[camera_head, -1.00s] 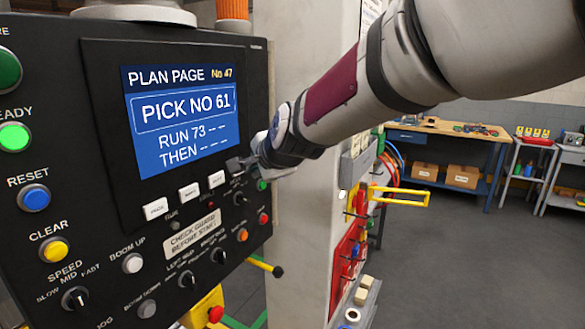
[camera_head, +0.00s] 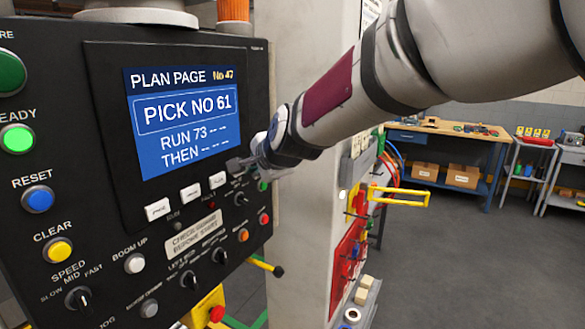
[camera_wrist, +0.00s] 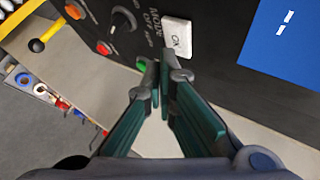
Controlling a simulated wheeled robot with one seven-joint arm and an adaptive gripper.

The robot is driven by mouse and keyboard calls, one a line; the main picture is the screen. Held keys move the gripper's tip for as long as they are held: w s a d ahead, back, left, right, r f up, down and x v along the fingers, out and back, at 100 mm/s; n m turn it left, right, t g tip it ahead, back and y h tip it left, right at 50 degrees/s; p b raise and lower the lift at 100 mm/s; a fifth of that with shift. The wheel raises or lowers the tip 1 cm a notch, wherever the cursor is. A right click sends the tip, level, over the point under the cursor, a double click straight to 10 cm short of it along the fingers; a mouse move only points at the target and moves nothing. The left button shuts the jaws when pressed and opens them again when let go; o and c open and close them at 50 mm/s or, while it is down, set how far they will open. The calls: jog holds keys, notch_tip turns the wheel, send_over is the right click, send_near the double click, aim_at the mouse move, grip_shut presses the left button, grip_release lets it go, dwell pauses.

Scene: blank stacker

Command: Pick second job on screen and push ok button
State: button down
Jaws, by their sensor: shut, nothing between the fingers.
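The control panel's blue screen (camera_head: 185,120) reads PLAN PAGE No 47, with PICK NO 61 framed, then RUN 73 and THEN followed by dashes. Three white buttons sit in a row below the screen. The right one of the row (camera_head: 217,180) is the OK button; its OK label shows in the wrist view (camera_wrist: 175,38). My gripper (camera_head: 234,166) is shut and empty, just right of the screen's lower corner. In the wrist view its fingertips (camera_wrist: 160,66) are close beside the OK button; whether they touch the panel I cannot tell.
Knobs and coloured buttons crowd the panel, including a green lit button (camera_head: 17,138), a blue reset (camera_head: 38,199) and a yellow clear (camera_head: 59,250). A pale column (camera_head: 300,220) stands behind my gripper. A workbench (camera_head: 440,128) stands at the back right; the floor before it is clear.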

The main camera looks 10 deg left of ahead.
jog(key=shift+w+a+p, duration=0.2)
jog(key=shift+a+p, duration=0.2)
jog(key=shift+a, duration=0.2)
dwell(1.0)
jog(key=shift+d, duration=0.15)
jog(key=shift+s+d+b, duration=0.25)
jog(key=shift+d+b, duration=0.1)
jog(key=shift+d, duration=0.25)
jog(key=shift+s+d+b, duration=0.3)
jog(key=shift+d+b, duration=0.25)
jog(key=shift+d, duration=0.25)
jog(key=shift+s+d+b, duration=0.25)
jog(key=shift+d+b, duration=0.3)
jog(key=shift+d, duration=0.2)
jog(key=shift+s+d+b, duration=0.3)
jog(key=shift+d+b, duration=0.25)
jog(key=shift+d, duration=0.25)
